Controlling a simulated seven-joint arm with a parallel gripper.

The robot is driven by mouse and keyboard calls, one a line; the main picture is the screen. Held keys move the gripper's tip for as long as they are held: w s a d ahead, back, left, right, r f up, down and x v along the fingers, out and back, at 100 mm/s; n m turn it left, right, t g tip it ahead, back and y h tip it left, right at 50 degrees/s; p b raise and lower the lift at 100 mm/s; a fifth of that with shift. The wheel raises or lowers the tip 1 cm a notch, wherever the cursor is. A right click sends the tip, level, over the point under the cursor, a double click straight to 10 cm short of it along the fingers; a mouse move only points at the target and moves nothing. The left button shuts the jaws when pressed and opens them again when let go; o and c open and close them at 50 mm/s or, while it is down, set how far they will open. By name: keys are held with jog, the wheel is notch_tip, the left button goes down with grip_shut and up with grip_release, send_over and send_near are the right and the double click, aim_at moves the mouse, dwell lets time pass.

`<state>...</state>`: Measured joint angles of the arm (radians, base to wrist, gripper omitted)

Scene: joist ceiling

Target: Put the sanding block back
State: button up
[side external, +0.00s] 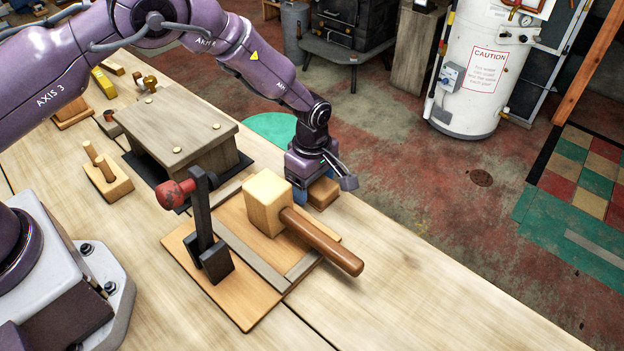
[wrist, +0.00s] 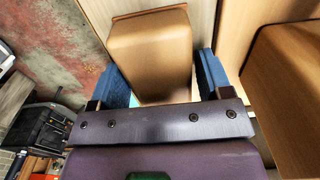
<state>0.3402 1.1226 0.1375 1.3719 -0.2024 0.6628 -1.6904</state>
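The block by my gripper, which I take to be the sanding block (side external: 323,193), is a small brown wooden block near the bench's far edge, behind the mallet. In the wrist view it is a tan rounded block (wrist: 150,50) at the top centre. My gripper (side external: 315,188) is low over it, with its blue fingers (wrist: 162,80) on either side of the block. A narrow gap shows beside the right finger. Contact at the left finger is unclear. The gripper body and fingers hide part of the block in the side view.
A wooden mallet (side external: 266,203) lies close beside my gripper on a board (side external: 222,288) with a dark upright clamp (side external: 205,235). A low wooden stand (side external: 172,128) is to the left. Bare bench (side external: 400,290) lies at the front right.

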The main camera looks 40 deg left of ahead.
jog(key=s+a+r+m+t, duration=0.1)
jog(key=s+a+r+m, duration=0.1)
jog(key=r, duration=0.9)
jog(key=s+a+r+m, duration=0.1)
jog(key=r, duration=1.1)
jog(key=s+a+r+m+t+h, duration=0.1)
jog(key=s+a+r+m+t, duration=0.1)
jog(key=s+a+r+m, duration=0.45)
jog(key=s+a+r+m+t, duration=0.1)
jog(key=s+m, duration=0.3)
jog(key=s, duration=0.5)
jog(key=s+a+r+m+t+y, duration=0.1)
jog(key=s+r+m, duration=0.3)
jog(key=s, duration=0.5)
jog(key=shift+a+t, duration=0.25)
jog(key=shift+t, duration=0.05)
jog(key=shift+r+m, duration=0.1)
jog(key=shift+m, duration=0.15)
